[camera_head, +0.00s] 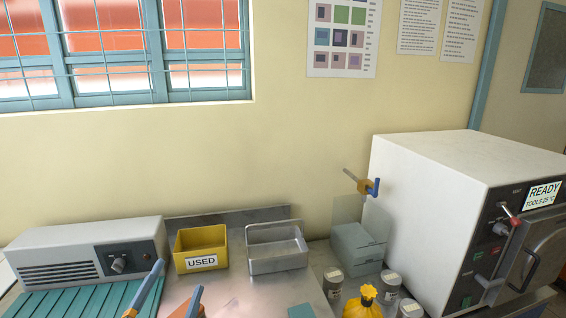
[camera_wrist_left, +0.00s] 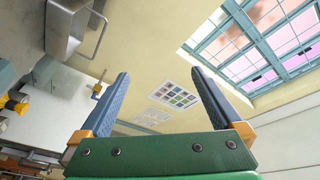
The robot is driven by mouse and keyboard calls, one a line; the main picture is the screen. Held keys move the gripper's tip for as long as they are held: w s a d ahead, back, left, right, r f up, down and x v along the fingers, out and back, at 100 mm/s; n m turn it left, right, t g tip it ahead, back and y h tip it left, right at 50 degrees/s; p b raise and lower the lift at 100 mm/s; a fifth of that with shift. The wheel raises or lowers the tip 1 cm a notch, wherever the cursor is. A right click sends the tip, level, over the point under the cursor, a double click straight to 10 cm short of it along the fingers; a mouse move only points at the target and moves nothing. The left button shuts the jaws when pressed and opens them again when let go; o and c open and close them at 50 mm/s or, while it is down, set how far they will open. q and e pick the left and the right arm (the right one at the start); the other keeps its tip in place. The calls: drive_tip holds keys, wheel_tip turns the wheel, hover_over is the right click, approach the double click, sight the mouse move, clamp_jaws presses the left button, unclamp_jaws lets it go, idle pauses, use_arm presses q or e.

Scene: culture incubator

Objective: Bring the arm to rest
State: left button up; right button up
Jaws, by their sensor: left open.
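My left gripper (camera_head: 178,276) shows at the bottom edge of the head view, in front of the yellow USED bin. Its two blue fingers with orange bases are apart and nothing is between them. In the left wrist view the open fingers (camera_wrist_left: 160,74) point up toward the wall, with the green palm below them. The rest of the left arm is out of the head view. My right gripper does not show in either view.
A yellow USED bin (camera_head: 202,266) and a metal tray (camera_head: 277,266) stand on the bench. A grey box with a dial (camera_head: 88,259) is at left. A white READY machine (camera_head: 430,205), small jars (camera_head: 333,282) and a yellow-topped container (camera_head: 364,304) are at right.

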use_arm(q)
wheel_tip(320, 180, down, 8)
drive_tip(key=s+a+n+g+y, duration=0.2)
drive_tip(key=s+n+g, duration=0.1)
drive_tip(key=n+g, duration=0.1)
drive_tip(key=s+d+f+n+g+h, duration=0.1)
drive_tip(key=s+d+f+n+g, duration=0.1)
drive_tip(key=s+f+g, duration=0.55)
drive_tip(key=s+d+f+n+g, duration=0.2)
drive_tip(key=s+f+g, duration=0.2)
drive_tip(key=s+f, duration=0.6)
drive_tip(key=s+f+g+b, duration=0.1)
drive_tip(key=s+f+b, duration=0.2)
drive_tip(key=f, duration=1)
drive_tip(key=s+f+g+b, duration=0.1)
drive_tip(key=s+f+b, duration=0.25)
drive_tip(key=f, duration=0.95)
drive_tip(key=s+a+f+g+b, duration=0.1)
drive_tip(key=s+a+f+b, duration=0.1)
drive_tip(key=s+f, duration=0.7)
drive_tip(key=shift+s+f+b, duration=0.3)
drive_tip(key=shift+f+b, duration=0.4)
drive_tip(key=shift+b, duration=0.05)
